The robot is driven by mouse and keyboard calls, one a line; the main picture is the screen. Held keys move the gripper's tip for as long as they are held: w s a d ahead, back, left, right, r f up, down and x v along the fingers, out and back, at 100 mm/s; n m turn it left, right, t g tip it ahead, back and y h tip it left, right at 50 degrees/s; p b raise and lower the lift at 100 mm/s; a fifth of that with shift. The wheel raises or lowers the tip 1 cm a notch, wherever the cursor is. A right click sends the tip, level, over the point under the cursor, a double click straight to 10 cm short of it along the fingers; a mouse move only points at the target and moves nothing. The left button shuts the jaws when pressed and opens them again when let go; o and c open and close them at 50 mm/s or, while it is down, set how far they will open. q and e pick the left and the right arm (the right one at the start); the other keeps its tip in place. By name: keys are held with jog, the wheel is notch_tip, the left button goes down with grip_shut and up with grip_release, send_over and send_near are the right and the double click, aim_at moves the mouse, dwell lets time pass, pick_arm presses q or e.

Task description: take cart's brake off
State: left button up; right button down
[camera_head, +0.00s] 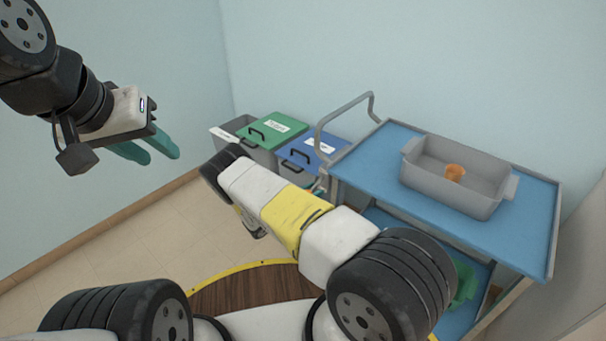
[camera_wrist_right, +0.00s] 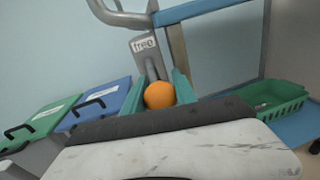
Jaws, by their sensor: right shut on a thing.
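The cart (camera_head: 540,215) has blue shelves, a grey frame and a bent push handle (camera_head: 345,106). In the right wrist view, the brake lever's orange ball knob (camera_wrist_right: 159,95) sits between the teal fingers of my right gripper (camera_wrist_right: 158,92), which is shut on it. A grey plate behind the knob bears a label reading "free" (camera_wrist_right: 144,44). The lever's shaft is mostly hidden by the knob. In the head view my right forearm hides most of that gripper. My left gripper (camera_head: 148,146) is open and empty, raised at the left, away from the cart.
A grey tub (camera_head: 440,192) with an orange cup (camera_head: 454,172) stands on the cart's top. A green basket (camera_wrist_right: 272,97) is on the lower shelf. Lidded bins, green (camera_head: 272,130) and blue (camera_head: 318,150), stand by the wall beside the cart. Floor at the left is clear.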

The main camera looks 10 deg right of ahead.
aim_at(312, 189)
jog(key=shift+s, duration=0.1)
notch_tip(312, 189, up, 2)
jog(key=y, duration=0.1)
jog(key=g+y, duration=0.2)
jog(key=shift+s+a+r+y, duration=0.1)
jog(key=shift+a+r+y, duration=0.05)
jog(key=shift+r+y, duration=0.15)
jog(key=shift+r+n+g+y, duration=0.4)
jog(key=shift+r+g+y, duration=0.7)
jog(key=shift+y, duration=0.5)
jog(key=shift+w+d, duration=0.2)
jog(key=c, duration=1)
grip_release()
jog(key=shift+a, duration=0.1)
jog(key=v, duration=0.7)
jog(key=shift+a+r, duration=0.2)
jog(key=shift+r, duration=0.1)
jog(key=shift+r, duration=0.1)
